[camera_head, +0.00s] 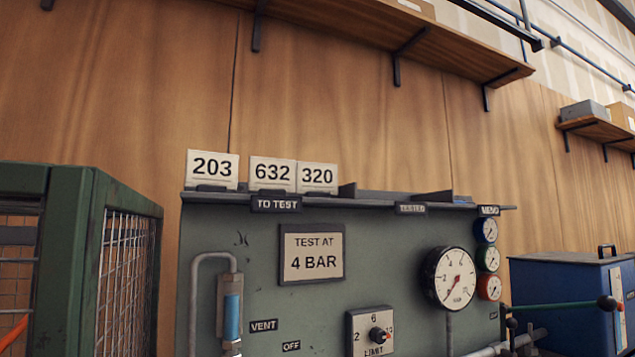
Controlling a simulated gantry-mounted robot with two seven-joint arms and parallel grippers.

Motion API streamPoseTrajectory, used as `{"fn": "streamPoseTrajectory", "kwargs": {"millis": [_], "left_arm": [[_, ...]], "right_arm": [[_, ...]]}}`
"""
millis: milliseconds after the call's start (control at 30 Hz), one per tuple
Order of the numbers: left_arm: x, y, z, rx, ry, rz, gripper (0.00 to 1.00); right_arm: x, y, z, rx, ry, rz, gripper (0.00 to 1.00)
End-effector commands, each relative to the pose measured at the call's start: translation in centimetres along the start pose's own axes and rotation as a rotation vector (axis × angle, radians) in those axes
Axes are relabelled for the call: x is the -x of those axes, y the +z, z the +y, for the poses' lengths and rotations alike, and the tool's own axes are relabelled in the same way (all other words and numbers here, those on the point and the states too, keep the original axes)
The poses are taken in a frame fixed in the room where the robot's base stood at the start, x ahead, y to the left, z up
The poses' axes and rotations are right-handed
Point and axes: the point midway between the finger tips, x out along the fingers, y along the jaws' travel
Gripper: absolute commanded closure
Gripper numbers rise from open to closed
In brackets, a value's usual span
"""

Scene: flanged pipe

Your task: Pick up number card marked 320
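The number card marked 320 (317,178) stands upright on the ledge (340,199) along the top of the grey-green test panel. It is the rightmost of three white cards. The card marked 632 (272,173) is directly to its left, touching or very close to it. The card marked 203 (212,168) stands further left, with a gap before 632. A "TO TEST" label (276,204) is on the ledge's front below the cards. Neither of my grippers shows in the head view.
A green mesh cage (132,270) stands left, and a blue box (570,295) stands right. Wooden shelves (400,35) hang above. A gauge (449,278) is on the panel.

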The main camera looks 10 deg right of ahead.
Motion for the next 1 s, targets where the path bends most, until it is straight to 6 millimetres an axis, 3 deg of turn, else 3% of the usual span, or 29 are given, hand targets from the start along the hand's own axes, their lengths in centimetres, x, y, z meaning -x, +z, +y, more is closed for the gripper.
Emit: {"fn": "streamPoseTrajectory", "kwargs": {"millis": [267,533,1000], "left_arm": [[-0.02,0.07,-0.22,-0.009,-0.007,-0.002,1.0],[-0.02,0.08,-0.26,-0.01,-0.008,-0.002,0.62],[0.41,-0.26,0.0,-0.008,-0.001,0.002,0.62]], "right_arm": [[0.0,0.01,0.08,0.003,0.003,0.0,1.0],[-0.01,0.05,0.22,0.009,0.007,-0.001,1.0],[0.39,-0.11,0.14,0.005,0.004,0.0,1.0]]}}
